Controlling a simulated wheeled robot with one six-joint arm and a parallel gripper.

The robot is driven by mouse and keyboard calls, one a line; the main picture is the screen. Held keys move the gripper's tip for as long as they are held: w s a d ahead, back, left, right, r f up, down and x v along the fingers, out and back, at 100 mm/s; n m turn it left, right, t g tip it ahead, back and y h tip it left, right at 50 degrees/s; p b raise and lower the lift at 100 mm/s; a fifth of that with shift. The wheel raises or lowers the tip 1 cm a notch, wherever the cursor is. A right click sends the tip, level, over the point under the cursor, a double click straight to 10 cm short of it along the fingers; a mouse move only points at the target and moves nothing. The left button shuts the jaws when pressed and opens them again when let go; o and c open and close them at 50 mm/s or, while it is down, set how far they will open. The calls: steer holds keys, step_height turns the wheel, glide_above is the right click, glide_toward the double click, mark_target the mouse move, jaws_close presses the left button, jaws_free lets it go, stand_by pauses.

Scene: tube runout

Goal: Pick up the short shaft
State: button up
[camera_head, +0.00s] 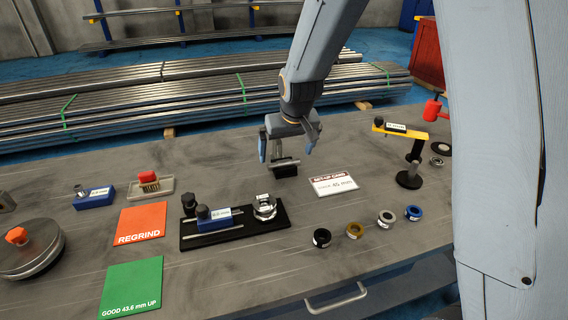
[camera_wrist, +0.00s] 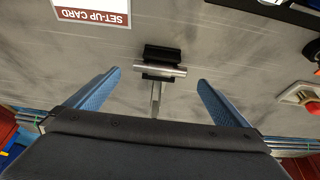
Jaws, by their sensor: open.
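The short shaft (camera_head: 287,162) is a small silver cylinder lying level on a black block (camera_head: 284,171) near the back of the workbench. In the wrist view the shaft (camera_wrist: 160,70) lies crosswise on the black block (camera_wrist: 161,53), ahead of my fingers, and a narrow grey piece (camera_wrist: 155,98) extends below it. My gripper (camera_head: 287,149) is open and empty, pointing down just above the shaft. In the wrist view its two blue fingers (camera_wrist: 157,94) stand wide apart, one to each side of the shaft, not visibly touching it.
A set-up card (camera_head: 334,186) lies right of the block. A black tray (camera_head: 282,219) with a blue device and chrome ring sits in front. A yellow-topped stand (camera_head: 410,178) is to the right. Orange (camera_head: 142,220) and green (camera_head: 131,285) mats lie left, with several rings near the front edge.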

mark_target(284, 161)
steer(key=shift+p+x, duration=0.7)
steer(key=shift+x, duration=1.65)
steer(key=shift+s, duration=0.1)
steer(key=c, duration=1.3)
steer(key=shift+c, duration=0.4)
steer(key=shift+r, duration=0.1)
